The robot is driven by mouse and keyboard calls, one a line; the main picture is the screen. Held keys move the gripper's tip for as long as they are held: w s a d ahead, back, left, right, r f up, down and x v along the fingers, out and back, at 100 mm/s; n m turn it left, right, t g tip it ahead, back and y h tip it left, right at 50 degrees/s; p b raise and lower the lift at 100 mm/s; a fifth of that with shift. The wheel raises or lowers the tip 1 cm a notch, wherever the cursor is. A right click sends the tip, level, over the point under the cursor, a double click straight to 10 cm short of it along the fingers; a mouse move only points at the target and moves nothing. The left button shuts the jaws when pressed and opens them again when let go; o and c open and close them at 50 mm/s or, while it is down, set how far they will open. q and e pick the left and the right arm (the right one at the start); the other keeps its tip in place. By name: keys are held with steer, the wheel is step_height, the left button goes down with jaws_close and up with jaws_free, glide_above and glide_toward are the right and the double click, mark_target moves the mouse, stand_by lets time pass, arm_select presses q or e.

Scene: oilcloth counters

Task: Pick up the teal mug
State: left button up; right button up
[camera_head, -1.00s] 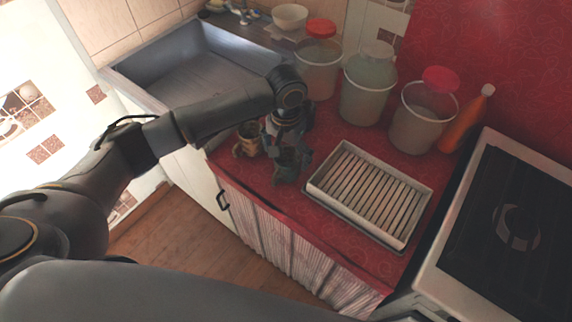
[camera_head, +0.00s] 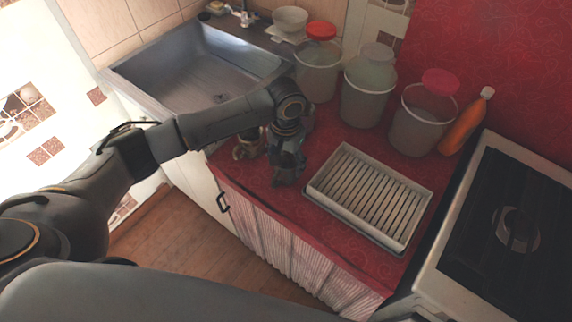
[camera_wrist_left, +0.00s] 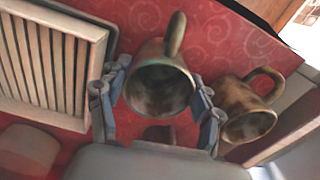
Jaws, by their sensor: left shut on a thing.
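My left gripper (camera_head: 287,176) is low over the red counter, between the sink and the slatted tray. In the left wrist view its two fingers (camera_wrist_left: 157,101) are shut on a mug (camera_wrist_left: 161,88), one on each side of its body. The mug looks dull olive-brown to grey-teal, with a dark inside facing the camera and its handle pointing up in the picture. In the head view the gripper mostly hides it. I cannot tell whether it is clear of the counter. My right gripper is not in view.
A second, brownish mug (camera_head: 246,146) stands close beside, left of the gripper; it also shows in the wrist view (camera_wrist_left: 248,108). The slatted tray (camera_head: 425,205) is to the right. Several lidded containers (camera_head: 367,93), an orange bottle (camera_head: 464,124) and the sink (camera_head: 185,72) are behind.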

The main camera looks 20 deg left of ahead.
arm_select(q)
steer(key=shift+r, duration=0.15)
steer(key=shift+r, duration=0.25)
step_height(320, 180, up, 2)
steer(key=shift+r+b, duration=0.1)
steer(key=shift+b, duration=0.3)
steer(key=s+d+r, duration=0.2)
steer(key=s+r, duration=0.8)
steer(key=s, duration=0.3)
steer(key=a+r+n, duration=0.1)
steer(key=a+n, duration=0.1)
steer(key=a, duration=0.4)
steer(key=shift+s+r+n+p, duration=0.25)
steer(key=shift+r+n+p, duration=0.05)
steer(key=shift+r+n, duration=0.1)
steer(key=shift+f, duration=0.1)
